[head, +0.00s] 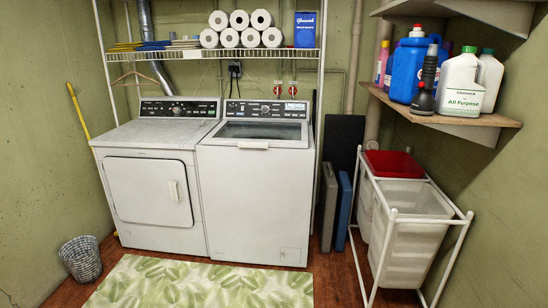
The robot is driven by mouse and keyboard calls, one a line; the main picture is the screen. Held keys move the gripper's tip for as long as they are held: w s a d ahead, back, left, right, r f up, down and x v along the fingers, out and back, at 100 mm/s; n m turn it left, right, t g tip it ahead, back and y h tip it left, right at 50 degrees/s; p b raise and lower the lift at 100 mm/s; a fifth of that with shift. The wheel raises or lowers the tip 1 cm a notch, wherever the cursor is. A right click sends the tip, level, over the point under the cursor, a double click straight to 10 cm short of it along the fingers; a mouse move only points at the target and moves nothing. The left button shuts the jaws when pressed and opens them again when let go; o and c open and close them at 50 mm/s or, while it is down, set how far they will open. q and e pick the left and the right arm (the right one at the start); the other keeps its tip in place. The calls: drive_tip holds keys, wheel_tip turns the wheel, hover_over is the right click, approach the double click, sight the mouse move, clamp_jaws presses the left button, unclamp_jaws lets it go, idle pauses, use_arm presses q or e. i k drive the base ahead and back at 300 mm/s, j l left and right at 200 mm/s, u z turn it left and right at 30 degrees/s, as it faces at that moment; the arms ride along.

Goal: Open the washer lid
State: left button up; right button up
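The washer (253,200) is the white top-loading machine in the middle of the head view, against the back wall. Its lid (258,133) lies closed on top, with a dark window panel and a pale handle (253,145) at the front edge. The washer's control panel (266,110) stands behind the lid. Neither of my grippers shows in the head view.
A white dryer (150,185) stands directly left of the washer. A leaf-patterned rug (200,283) lies in front. A laundry cart (415,235) stands at the right, below a wall shelf (440,118) with bottles. A wire shelf (210,54) with paper rolls hangs above the machines.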

sight(211, 139)
drive_tip(key=i, duration=1.35)
drive_tip(key=i+j+z, duration=0.1)
drive_tip(key=i, duration=1.25)
